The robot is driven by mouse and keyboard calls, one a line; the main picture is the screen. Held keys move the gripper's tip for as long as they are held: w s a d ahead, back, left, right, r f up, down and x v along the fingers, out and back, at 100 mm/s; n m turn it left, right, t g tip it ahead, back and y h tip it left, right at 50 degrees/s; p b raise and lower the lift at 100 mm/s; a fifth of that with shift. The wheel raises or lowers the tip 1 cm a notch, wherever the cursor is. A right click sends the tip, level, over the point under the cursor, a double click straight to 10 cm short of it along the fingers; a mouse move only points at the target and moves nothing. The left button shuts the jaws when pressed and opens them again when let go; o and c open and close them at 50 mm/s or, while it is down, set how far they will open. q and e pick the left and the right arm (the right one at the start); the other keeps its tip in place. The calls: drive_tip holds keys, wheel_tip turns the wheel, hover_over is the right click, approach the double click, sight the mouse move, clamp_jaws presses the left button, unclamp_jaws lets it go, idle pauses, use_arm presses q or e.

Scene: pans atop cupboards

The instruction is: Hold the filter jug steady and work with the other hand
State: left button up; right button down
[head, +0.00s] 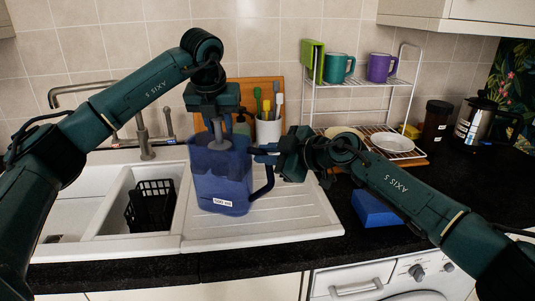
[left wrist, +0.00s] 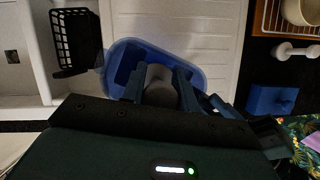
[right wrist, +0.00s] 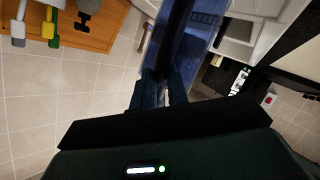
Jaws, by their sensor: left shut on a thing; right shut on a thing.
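The translucent blue filter jug (head: 222,187) stands upright on the white drainer, with its handle (head: 267,186) to the right. My left gripper (head: 217,122) points down over the jug's mouth, shut on a grey cylindrical filter (head: 219,141). The filter's lower end is seen through or behind the jug's wall; how deep it sits is unclear. In the left wrist view the filter (left wrist: 161,84) is between the fingers, over the open jug (left wrist: 192,58). My right gripper (head: 262,151) comes from the right, shut on the jug near the top of its handle; the jug (right wrist: 197,48) fills the space beyond its fingers.
A sink with a black basket (head: 151,205) and tap (head: 144,135) lies left. A utensil pot (head: 268,131) and wooden board stand behind. A wire rack (head: 345,103) with mugs and a plate, and a blue block (head: 376,209), are right. The drainer's front is free.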

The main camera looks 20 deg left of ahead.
use_arm(q)
drive_tip(key=shift+r, duration=0.85)
idle(0.4)
drive_tip(key=shift+r, duration=3.45)
use_arm(e)
drive_tip(key=c, duration=1.1)
unclamp_jaws()
drive_tip(key=c, duration=0.6)
drive_tip(key=shift+v, duration=4.05)
